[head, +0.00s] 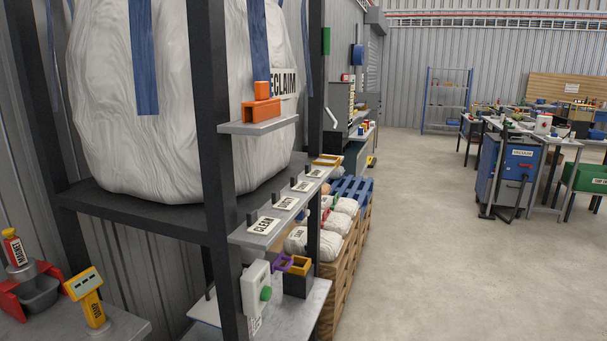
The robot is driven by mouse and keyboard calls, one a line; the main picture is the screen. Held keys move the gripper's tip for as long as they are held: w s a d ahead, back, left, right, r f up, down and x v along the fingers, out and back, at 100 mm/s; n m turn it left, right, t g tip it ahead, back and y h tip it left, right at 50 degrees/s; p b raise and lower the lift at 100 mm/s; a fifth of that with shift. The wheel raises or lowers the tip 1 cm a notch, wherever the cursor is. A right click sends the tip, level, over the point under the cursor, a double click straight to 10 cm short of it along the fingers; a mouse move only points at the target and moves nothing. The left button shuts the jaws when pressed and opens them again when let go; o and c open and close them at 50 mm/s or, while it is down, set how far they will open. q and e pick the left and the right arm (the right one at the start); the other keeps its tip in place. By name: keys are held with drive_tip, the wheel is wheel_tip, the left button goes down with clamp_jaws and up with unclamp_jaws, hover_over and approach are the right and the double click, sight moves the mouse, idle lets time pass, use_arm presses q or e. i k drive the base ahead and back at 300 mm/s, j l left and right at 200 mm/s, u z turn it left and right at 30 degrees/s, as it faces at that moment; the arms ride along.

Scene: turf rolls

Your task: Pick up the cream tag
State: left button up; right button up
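Several cream or off-white tags with dark lettering lie in a row on a narrow grey shelf (245,239) fixed to a dark rack post. The nearest tag (264,225) seems to read "CLEAN". Behind it lie a second tag (286,203), a third tag (302,186) and a fourth, smaller-looking tag (316,173). Their lettering is too small to read surely. Short dark pegs stand beside the tags. I cannot tell which one is the cream tag. Neither of my grippers shows in the head view.
A large white bulk bag (150,110) fills the dark rack. An orange block (261,111) sits on a small upper shelf. Wooden crates (344,268) with white sacks stand behind the tag shelf. A blue cabinet (506,170) stands far right. The concrete floor (430,250) between is clear.

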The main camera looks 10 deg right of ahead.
sight(302, 187)
drive_tip(key=i+l+u, duration=0.2)
drive_tip(key=l, duration=0.2)
drive_tip(key=i+l+u, duration=0.2)
drive_tip(key=l, duration=0.2)
drive_tip(key=i+l+u, duration=0.2)
drive_tip(key=l, duration=0.25)
drive_tip(key=i+l+u, duration=0.2)
drive_tip(key=l, duration=0.3)
drive_tip(key=l+u, duration=0.2)
drive_tip(key=l, duration=0.25)
drive_tip(key=l+u, duration=0.15)
drive_tip(key=l, duration=0.35)
